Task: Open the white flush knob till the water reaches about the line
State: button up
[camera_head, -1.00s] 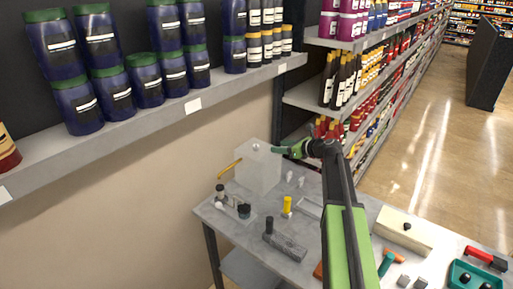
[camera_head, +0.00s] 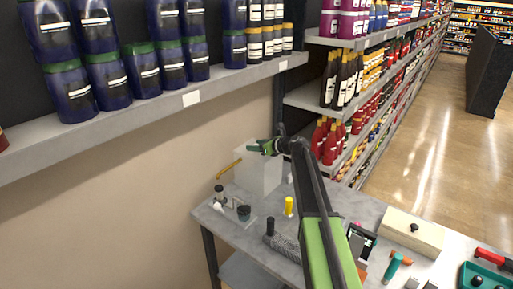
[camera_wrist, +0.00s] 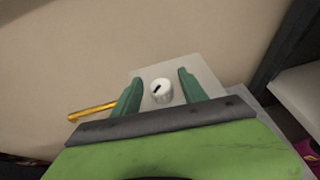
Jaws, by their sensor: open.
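The white flush knob (camera_wrist: 161,92) shows in the wrist view as a round white cap with a dark slot, on top of a pale box-shaped tank (camera_wrist: 200,72). In the head view the tank (camera_head: 258,174) stands at the back of the grey table, with a yellow-orange tube (camera_head: 230,169) sticking out on its left. My gripper (camera_wrist: 160,85) is open, with one green finger on each side of the knob and gaps between. In the head view my gripper (camera_head: 262,147) is over the tank's top and hides the knob. A water level or line cannot be made out.
On the grey table (camera_head: 240,234) are small dark-capped jars (camera_head: 243,212), a yellow bottle (camera_head: 289,206), a dark block tool (camera_head: 272,236), a cream box (camera_head: 411,232) and a teal tray (camera_head: 484,279).

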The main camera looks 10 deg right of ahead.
grip_shut()
jog(key=shift+w+n+g+y, duration=0.1)
jog(key=shift+n+g+y, duration=0.2)
jog(key=shift+n+g, duration=0.1)
jog(key=shift+w+d+n+g+y, duration=0.1)
jog(key=shift+n+g+y, duration=0.6)
jog(key=shift+n+y, duration=0.1)
jog(key=shift+n+g+y, duration=1)
jog(key=shift+n+g, duration=0.7)
jog(key=shift+n, duration=0.1)
jog(key=shift+s, duration=0.2)
grip_release()
